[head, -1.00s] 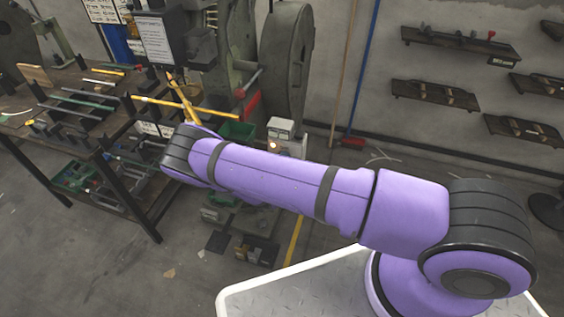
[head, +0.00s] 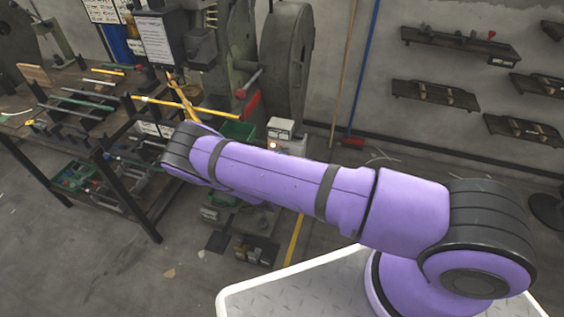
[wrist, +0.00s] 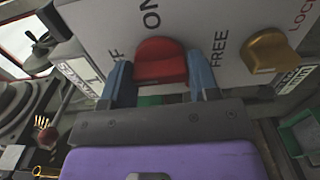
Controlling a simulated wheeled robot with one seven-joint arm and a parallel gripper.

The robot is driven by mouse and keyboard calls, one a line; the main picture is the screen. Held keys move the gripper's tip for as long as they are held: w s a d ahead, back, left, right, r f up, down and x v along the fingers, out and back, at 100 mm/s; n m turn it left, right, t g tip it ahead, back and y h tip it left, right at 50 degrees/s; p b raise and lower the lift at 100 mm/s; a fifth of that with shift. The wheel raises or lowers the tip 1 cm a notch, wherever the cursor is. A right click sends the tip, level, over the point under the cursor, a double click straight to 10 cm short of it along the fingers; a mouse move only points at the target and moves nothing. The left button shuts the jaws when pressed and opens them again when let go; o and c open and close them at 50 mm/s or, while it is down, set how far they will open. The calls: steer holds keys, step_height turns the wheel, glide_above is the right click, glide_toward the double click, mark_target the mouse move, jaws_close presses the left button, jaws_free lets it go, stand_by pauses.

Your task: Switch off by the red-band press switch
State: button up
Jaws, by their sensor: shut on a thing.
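In the wrist view, a red switch knob (wrist: 160,61) sits on a pale panel (wrist: 105,25) between the two blue fingers of my gripper (wrist: 160,82). The fingers are shut on it, one at each side. "ON" is printed above the knob, and a partly covered label ending in "F" is at its left. I cannot tell exactly which label the knob points to. In the head view, a small pale box (head: 281,127) with a glowing orange lamp (head: 273,145) stands by the red-marked press (head: 249,104). My arm hides the gripper there.
A brass knob (wrist: 269,52) sits to the right on the same panel, between "FREE" and "LOCK". A workbench (head: 120,120) with tools and rods stands at the left. A large wheel (head: 287,55) is behind the box. Shelves (head: 435,95) hang on the right wall.

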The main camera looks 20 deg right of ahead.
steer(key=o, duration=0.9)
steer(key=v, duration=1.1)
